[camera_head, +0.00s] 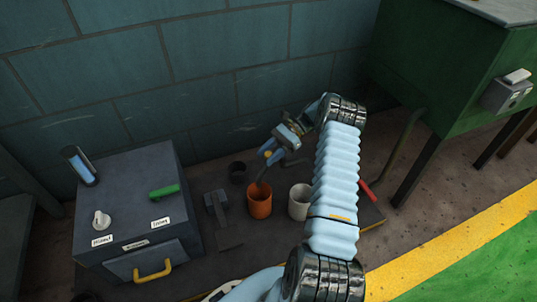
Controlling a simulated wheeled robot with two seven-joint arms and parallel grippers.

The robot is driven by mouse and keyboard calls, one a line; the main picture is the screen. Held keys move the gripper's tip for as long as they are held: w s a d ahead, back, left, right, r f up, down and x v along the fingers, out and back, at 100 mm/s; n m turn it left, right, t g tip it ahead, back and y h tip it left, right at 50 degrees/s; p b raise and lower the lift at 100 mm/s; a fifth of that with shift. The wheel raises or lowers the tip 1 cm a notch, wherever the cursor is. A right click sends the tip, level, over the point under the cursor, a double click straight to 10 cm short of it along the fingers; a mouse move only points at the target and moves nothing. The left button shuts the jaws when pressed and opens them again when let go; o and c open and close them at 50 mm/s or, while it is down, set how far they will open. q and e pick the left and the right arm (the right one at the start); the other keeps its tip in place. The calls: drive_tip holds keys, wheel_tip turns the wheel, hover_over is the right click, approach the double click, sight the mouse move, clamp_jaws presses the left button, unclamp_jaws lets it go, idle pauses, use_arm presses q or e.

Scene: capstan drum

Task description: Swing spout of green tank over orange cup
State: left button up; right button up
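The orange cup (260,202) stands upright on a low dark platform, left of a white cup (300,203). My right gripper (274,152) is above and slightly behind the orange cup. Its fingers are small and partly hidden, so I cannot tell whether they are open or shut. A small yellow-orange knob (267,153) is at the fingers, and a dark slanted piece (262,176), perhaps the spout, reaches down toward the orange cup's mouth. My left gripper is not in view.
A dark cup (238,172) stands behind left. A grey cabinet (145,190) with a knob, green handle (165,190) and yellow drawer pull (152,271) is left. A red bar (368,191) lies right of my arm. A green box on legs (450,70) stands right; a block wall is behind.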

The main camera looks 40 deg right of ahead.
drive_tip(key=shift+o, duration=1.4)
drive_tip(key=shift+d, duration=0.1)
drive_tip(key=v, duration=0.7)
drive_tip(key=shift+d+r, duration=0.1)
drive_tip(key=shift+r, duration=0.05)
